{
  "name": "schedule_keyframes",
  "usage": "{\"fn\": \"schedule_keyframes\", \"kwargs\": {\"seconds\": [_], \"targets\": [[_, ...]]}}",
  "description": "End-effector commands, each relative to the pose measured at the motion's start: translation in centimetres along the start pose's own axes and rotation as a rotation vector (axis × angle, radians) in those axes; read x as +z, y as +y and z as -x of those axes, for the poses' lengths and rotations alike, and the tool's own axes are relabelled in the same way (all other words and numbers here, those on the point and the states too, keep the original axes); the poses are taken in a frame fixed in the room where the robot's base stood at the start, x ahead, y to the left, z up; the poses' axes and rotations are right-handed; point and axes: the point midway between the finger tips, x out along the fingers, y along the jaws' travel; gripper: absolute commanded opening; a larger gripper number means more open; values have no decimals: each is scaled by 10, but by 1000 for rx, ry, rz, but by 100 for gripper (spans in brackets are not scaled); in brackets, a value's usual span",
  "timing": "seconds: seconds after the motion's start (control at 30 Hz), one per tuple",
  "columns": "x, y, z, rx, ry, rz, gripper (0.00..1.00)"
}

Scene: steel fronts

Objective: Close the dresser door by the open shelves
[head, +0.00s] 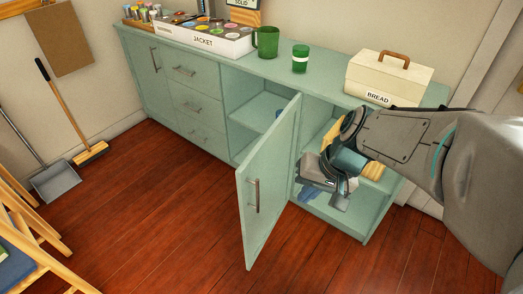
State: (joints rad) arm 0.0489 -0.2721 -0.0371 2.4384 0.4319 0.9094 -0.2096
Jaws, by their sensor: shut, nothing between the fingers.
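The pale green dresser (200,68) stands along the wall. Its door (267,182) stands wide open, swung out into the room beside the open shelves (248,112). The door's face with the upright bar handle (254,195) shows, with the handle near its free edge. My gripper (338,201) is shut and empty, at the opening of the right compartment (355,220), to the right of the door. It appears apart from the door. My arm and gripper hide much of that compartment.
On the dresser top are a tray labelled JACKET (205,42), a green mug (266,42), a green jar (300,59) and a bread box (389,79). A broom (75,115), dustpan (55,183) and wooden chair (35,235) stand left. The floor (165,215) before the drawers is clear.

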Motion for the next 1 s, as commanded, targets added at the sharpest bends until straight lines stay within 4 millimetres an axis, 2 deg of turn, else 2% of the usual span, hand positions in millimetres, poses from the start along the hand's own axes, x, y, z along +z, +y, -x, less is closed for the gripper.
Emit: {"fn": "schedule_keyframes", "kwargs": {"seconds": [0.03, 0.1, 0.23, 0.4, 0.67, 0.77, 1.0], "targets": [[-9, 6, -32, -65, -8, -50, 0], [-25, 5, -54, -157, -1, -113, 0], [-56, 8, -84, -299, 37, -216, 0], [-88, 16, -106, -409, 94, -310, 0], [-102, 14, -121, -451, 120, -346, 0], [-105, 8, -136, -450, 118, -344, 0], [-114, -13, -183, -449, 117, -344, 0]]}}
